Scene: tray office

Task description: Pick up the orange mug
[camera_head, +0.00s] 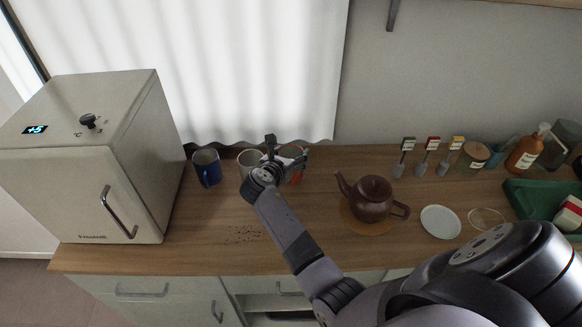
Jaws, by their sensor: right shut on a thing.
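The orange mug (297,178) stands at the back of the wooden counter, partly hidden behind my right gripper. My right gripper (287,152) is at the mug's upper part and is shut on it. Whether the mug is lifted off the counter cannot be told. A pale mug (250,158) is just left of the gripper, partly covered by my wrist. A blue mug (207,168) stands further left. My left gripper is not in view.
A white mini fridge (85,190) stands at the left. A brown teapot (371,196) sits on a round mat right of my arm. A white plate (440,222), a glass dish (486,219) and a green tray (530,203) lie further right. Dark crumbs (243,234) lie on the front counter.

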